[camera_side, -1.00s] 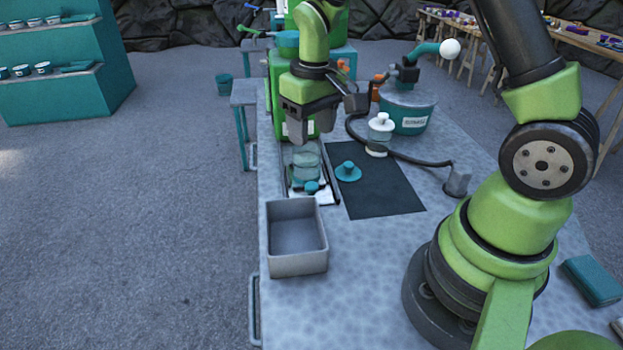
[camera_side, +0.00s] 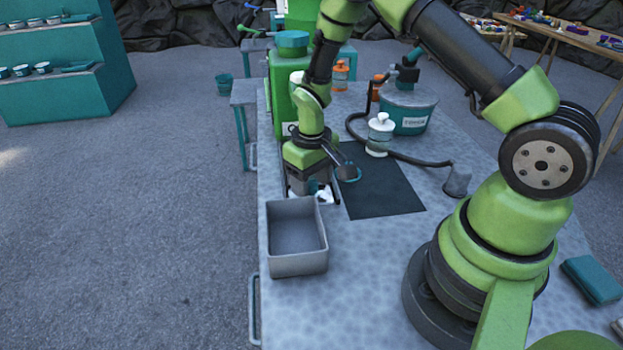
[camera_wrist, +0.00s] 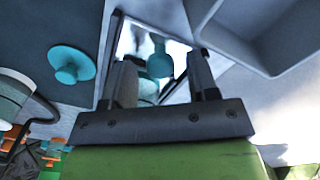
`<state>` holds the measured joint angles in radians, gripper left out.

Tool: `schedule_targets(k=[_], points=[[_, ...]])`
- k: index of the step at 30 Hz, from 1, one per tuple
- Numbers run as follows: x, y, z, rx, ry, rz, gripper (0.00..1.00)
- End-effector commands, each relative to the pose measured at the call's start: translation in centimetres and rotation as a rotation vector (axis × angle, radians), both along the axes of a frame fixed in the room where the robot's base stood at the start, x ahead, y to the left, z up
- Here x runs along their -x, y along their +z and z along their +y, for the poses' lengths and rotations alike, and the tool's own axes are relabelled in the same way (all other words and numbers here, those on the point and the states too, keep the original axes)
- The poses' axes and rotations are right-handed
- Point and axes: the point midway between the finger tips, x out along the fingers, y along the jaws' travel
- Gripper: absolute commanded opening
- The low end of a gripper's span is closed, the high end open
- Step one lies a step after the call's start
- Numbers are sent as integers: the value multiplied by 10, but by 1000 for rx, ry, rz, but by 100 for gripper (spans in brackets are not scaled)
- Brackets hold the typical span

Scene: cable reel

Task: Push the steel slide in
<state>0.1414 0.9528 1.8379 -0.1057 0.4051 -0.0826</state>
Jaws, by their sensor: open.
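The steel slide (camera_side: 324,195) lies on the bench behind the grey bin, mostly hidden by my gripper in the side view. In the wrist view its shiny plate (camera_wrist: 128,42) shows between dark rails, with a teal knob (camera_wrist: 160,62) on its near end. My gripper (camera_wrist: 163,68) is open and points down over the slide, one finger on each side of the knob in the wrist view. I cannot tell whether either finger touches it. A pale teal glass piece (camera_wrist: 148,92) shows partly between the fingers.
An open grey bin (camera_side: 297,262) stands close in front of the slide. A dark mat (camera_side: 385,195) with a teal lid (camera_wrist: 72,65) is beside it. A green canister (camera_side: 282,100), a white-capped bottle (camera_side: 379,135) and a teal pot (camera_side: 408,108) stand farther back.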

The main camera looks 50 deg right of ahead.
Motion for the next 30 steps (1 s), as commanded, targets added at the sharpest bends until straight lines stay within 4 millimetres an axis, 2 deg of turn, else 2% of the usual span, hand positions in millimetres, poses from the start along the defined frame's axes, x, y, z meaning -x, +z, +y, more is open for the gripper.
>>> schedule_targets(k=[5, 12, 17, 24, 30], points=[[0, 0, 0, 0, 0, 0, 54], [0, 0, 0, 0, 0, 0, 0], [-2, 0, -2, 0, -1, 0, 0], [-24, 0, -23, -1, -2, -2, 0], [-32, 0, -31, -1, 1, -1, 0]])
